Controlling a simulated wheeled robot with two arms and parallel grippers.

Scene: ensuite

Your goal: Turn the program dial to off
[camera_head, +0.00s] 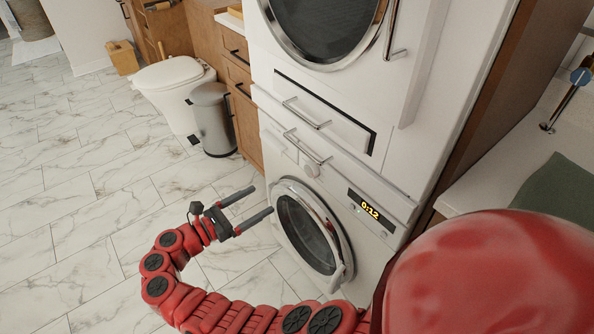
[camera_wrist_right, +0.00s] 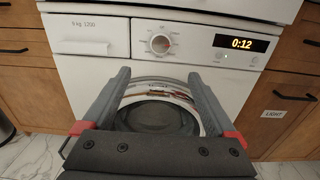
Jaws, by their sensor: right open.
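The program dial (camera_wrist_right: 160,44) is a round white knob on the front panel of the lower white washing machine (camera_wrist_right: 80,82). It also shows as a small knob in the head view (camera_head: 311,170), left of the lit display (camera_head: 371,211). The display reads 0:12. The dial's exact pointer setting is too small to read. My right gripper (camera_head: 262,200) is open and empty, in front of the machine near the left side of its round door (camera_head: 306,229). In the right wrist view its fingers point toward the panel, below the dial and apart from it. My left gripper is out of view.
A second white machine (camera_head: 412,75) is stacked above. A grey bin (camera_head: 213,120) and a white toilet (camera_head: 168,74) stand to the left by wooden drawers (camera_head: 236,80). A counter with a green cloth (camera_head: 556,190) is at right. The marble floor (camera_head: 75,200) at left is clear.

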